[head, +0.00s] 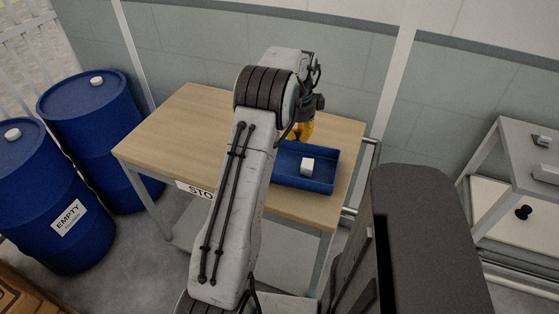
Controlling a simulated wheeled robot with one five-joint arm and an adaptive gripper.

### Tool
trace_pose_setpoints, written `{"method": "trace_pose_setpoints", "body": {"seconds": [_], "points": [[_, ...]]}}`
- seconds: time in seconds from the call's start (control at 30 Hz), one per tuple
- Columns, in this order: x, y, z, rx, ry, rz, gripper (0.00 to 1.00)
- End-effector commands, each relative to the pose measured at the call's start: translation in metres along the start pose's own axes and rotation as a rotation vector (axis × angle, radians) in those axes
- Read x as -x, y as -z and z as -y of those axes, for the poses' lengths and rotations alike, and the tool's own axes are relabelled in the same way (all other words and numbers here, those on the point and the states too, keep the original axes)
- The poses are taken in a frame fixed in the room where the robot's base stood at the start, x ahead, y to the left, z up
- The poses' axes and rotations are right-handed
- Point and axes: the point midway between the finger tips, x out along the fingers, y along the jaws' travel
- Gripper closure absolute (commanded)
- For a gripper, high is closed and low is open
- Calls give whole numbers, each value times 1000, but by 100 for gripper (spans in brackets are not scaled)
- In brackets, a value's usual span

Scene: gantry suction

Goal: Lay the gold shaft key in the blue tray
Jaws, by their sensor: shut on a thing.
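The blue tray (328,181) lies near the right end of the wooden table, partly hidden on its left by my arm. A small white block sits inside it. My gripper (303,132) is over the tray's far edge, pointing down, and is partly hidden behind my arm. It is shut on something. Yellow-gold shows at its end, but I cannot tell key from fingers there, and the gold shaft key is not clearly seen anywhere else.
The wooden table (185,125) is clear on its left side. Two blue drums (92,105) stand to the left. A grey shelf unit (520,165) with small items stands to the right. A wall is close behind the table.

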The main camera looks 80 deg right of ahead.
Motion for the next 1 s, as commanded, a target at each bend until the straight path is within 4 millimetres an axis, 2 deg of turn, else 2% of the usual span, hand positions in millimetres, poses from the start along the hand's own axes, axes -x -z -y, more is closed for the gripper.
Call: {"method": "trace_pose_setpoints", "body": {"seconds": [0.2, 0.4, 0.73, 1.0], "points": [[-17, -25, -24, 2, -2, 4, 100], [-26, -40, -39, 1, -3, 6, 100], [-36, -46, -45, 0, -3, 7, 100], [-60, -46, -47, 0, -3, 7, 100]]}}
